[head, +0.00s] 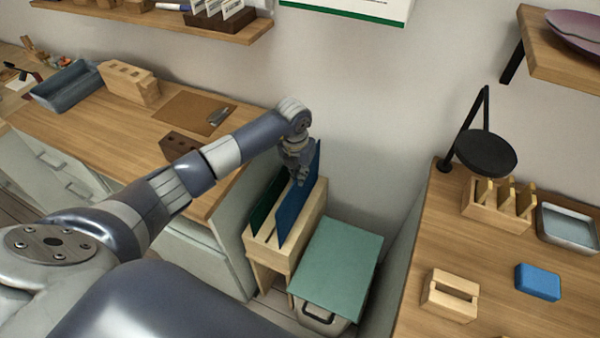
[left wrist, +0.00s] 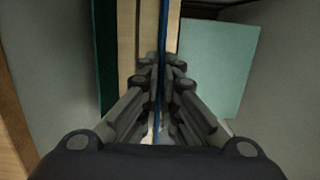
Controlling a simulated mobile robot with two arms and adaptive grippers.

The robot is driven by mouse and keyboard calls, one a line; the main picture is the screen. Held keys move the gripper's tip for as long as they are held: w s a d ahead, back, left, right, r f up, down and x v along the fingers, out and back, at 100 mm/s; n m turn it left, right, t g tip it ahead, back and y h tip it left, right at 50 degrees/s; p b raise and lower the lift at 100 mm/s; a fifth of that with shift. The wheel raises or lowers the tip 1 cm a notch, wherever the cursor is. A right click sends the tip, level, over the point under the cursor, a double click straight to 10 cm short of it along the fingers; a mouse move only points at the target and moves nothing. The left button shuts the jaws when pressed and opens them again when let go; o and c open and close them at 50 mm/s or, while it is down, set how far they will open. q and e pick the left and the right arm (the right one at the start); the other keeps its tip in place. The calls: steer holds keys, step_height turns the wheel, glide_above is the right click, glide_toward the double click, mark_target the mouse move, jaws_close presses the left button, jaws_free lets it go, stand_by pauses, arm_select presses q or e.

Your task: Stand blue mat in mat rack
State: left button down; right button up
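The blue mat (head: 294,203) stands upright in the wooden mat rack (head: 283,248), beside a dark green mat (head: 266,207) that also stands in it. My left gripper (head: 300,177) is at the upper part of the blue mat. In the left wrist view my left gripper (left wrist: 161,85) has its fingers on both sides of the thin blue mat (left wrist: 162,45), closed on it. The rack (left wrist: 126,38) and the green mat (left wrist: 105,50) show there below. The mat's lower edge is hidden inside the rack. My right gripper is not in view.
A teal-topped bin (head: 338,262) stands right of the rack. A wooden counter (head: 215,178) is on the left. The right table (head: 410,310) holds a slotted wooden holder (head: 497,207), a blue block (head: 538,282) and a black round stand (head: 486,153).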

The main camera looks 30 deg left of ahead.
mark_target(300, 191)
arm_select(q)
steer(key=shift+f+b, duration=0.65)
steer(key=shift+f, duration=0.25)
steer(key=shift+f+b, duration=1.5)
steer(key=shift+f, duration=0.35)
steer(key=shift+f+b, duration=1)
steer(key=shift+f, duration=0.35)
steer(key=c, duration=1.7)
jaws_free()
steer(key=r+p, duration=0.2)
steer(key=r, duration=0.1)
steer(key=s+r+p, duration=0.1)
steer(key=r+p, duration=0.4)
steer(key=r, duration=0.1)
steer(key=shift+s+p, duration=0.15)
steer(key=shift+p, duration=0.25)
